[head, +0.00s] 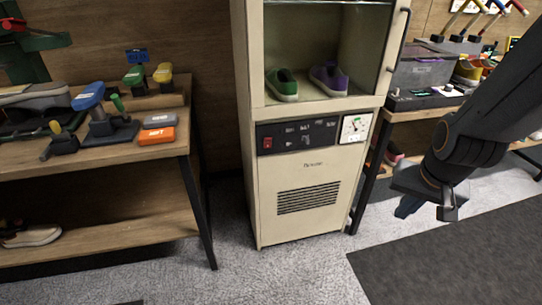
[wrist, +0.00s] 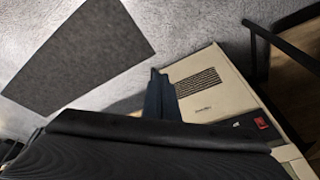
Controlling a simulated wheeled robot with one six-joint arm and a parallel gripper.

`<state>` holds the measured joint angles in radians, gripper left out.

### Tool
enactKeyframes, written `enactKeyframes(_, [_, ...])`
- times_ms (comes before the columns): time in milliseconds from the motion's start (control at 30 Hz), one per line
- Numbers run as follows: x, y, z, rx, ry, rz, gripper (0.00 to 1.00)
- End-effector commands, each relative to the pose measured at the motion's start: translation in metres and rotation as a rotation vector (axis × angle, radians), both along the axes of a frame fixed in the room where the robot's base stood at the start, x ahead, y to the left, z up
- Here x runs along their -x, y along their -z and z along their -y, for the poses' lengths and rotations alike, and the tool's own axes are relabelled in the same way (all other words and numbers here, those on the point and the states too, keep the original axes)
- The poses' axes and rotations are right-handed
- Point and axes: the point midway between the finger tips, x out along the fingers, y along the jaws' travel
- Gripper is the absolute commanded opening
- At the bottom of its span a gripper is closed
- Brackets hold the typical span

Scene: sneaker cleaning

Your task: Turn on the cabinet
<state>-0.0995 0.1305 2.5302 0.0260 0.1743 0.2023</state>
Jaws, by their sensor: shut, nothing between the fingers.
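The beige cabinet (head: 312,222) stands on the floor at the middle of the head view, with a dark control panel (head: 300,135) across its front. A red switch (head: 267,143) is at the panel's left end; whether it is on or off cannot be told. A round dial (head: 355,128) is at the right end. In the wrist view the cabinet (wrist: 210,83) appears tilted, with the red switch (wrist: 262,122) at lower right. My gripper (head: 428,210) is shut and empty, right of the cabinet and apart from the switch. Its fingers show in the wrist view (wrist: 159,88).
A green shoe (head: 283,84) and a purple shoe (head: 328,78) sit in the cabinet's upper compartment, which has a dark handle (head: 398,42). A wooden bench (head: 180,148) with brushes stands left. Another bench with bins stands right. A dark mat (head: 450,265) lies on the floor.

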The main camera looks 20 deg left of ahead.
Motion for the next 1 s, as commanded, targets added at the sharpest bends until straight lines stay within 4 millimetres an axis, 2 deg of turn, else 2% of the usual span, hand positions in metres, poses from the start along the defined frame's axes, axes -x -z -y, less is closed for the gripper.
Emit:
enactKeyframes(33, [-0.026,0.028,-0.016,-0.026,0.024,0.062,0.00])
enactKeyframes(200, [-0.099,0.070,-0.068,-0.163,0.138,0.287,0.00])
enactKeyframes(400, [-0.163,0.105,-0.135,-0.391,0.246,0.519,0.00])
enactKeyframes(500, [-0.185,0.119,-0.169,-0.531,0.289,0.617,0.00])
enactKeyframes(600, [-0.201,0.129,-0.203,-0.687,0.324,0.703,0.00])
enactKeyframes(767, [-0.210,0.144,-0.254,-0.962,0.359,0.806,0.00])
enactKeyframes(900, [-0.203,0.156,-0.292,-1.219,0.364,0.856,0.00])
enactKeyframes(1000, [-0.192,0.162,-0.312,-1.388,0.357,0.872,0.00])
